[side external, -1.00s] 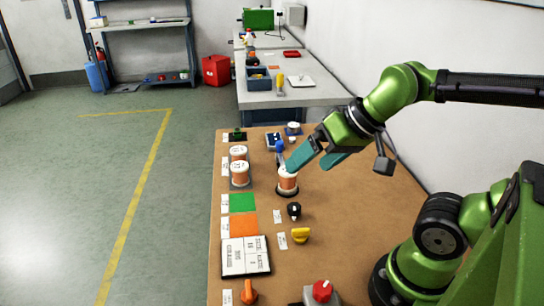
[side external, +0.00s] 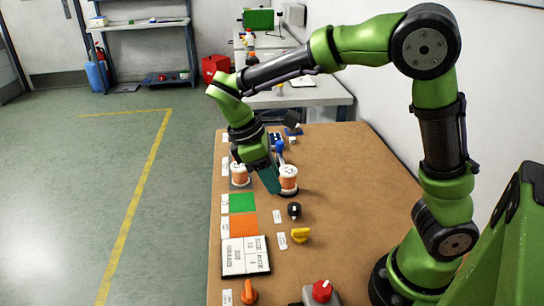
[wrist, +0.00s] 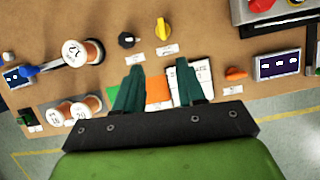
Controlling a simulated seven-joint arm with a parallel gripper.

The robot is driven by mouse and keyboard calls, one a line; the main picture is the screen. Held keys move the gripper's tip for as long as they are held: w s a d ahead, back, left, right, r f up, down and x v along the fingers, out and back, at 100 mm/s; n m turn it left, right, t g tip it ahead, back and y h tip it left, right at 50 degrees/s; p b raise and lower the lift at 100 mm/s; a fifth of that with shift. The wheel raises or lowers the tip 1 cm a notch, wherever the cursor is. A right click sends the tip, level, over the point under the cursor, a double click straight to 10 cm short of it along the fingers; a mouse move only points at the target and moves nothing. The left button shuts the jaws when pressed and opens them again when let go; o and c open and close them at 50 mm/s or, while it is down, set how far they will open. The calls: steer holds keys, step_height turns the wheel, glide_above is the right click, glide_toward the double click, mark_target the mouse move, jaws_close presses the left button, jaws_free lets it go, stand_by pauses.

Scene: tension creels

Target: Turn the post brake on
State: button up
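A white-and-orange spool (side external: 288,180) stands on a dark round base, with a blue-tipped lever (side external: 280,148) just behind it. In the wrist view the spool (wrist: 82,52) and blue lever (wrist: 30,70) are at the upper left. I cannot tell which control is named the post brake; the labels are too small to read. My gripper (side external: 268,180) points down beside the spool on its left in the side view. In the wrist view its two teal fingers (wrist: 158,86) are apart with nothing between them, above the green and orange squares, clear of the lever.
Other white-and-orange spools (side external: 239,174) stand at the left edge. A black knob (side external: 294,210), yellow knob (side external: 300,235), orange knob (side external: 249,292) and red knob (side external: 322,290) are nearer. A white board (side external: 245,257) lies front left. The right of the brown bench (side external: 350,180) is clear.

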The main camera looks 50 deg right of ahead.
mark_target(301, 229)
steer(key=x, duration=1.7)
steer(key=shift+s+r, duration=0.1)
steer(key=shift+s, duration=0.15)
jaws_close()
